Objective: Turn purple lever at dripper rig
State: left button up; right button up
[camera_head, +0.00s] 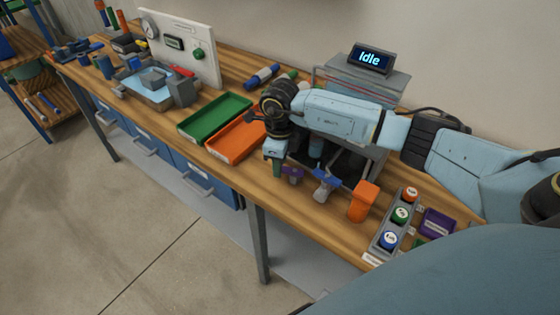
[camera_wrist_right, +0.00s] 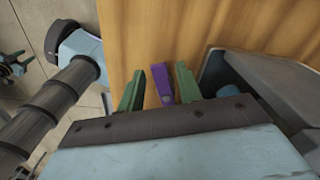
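The purple lever (camera_head: 292,173) is at the dripper rig on the bench, partly hidden behind my right gripper (camera_head: 272,152) in the head view. In the right wrist view the lever (camera_wrist_right: 162,84) stands between the two green fingers of my right gripper (camera_wrist_right: 160,88). The fingers are apart, with narrow gaps seeming to show beside the lever; contact is unclear. The rig's dark body (camera_head: 350,160) is partly covered by my right arm. My left gripper is absent from the head view; a small dark gripper-like shape shows at the far left of the right wrist view, too unclear to read.
Green (camera_head: 214,118) and orange (camera_head: 236,138) trays lie to the left. A grey rack (camera_head: 383,240) holds bottles. The display (camera_head: 371,58) reads "Idle". The bench front edge is close.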

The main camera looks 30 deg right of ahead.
jog(key=shift+o, duration=0.2)
jog(key=shift+r, duration=0.1)
notch_tip(320, 180, up, 13)
dwell(0.5)
jog(key=shift+r, duration=0.1)
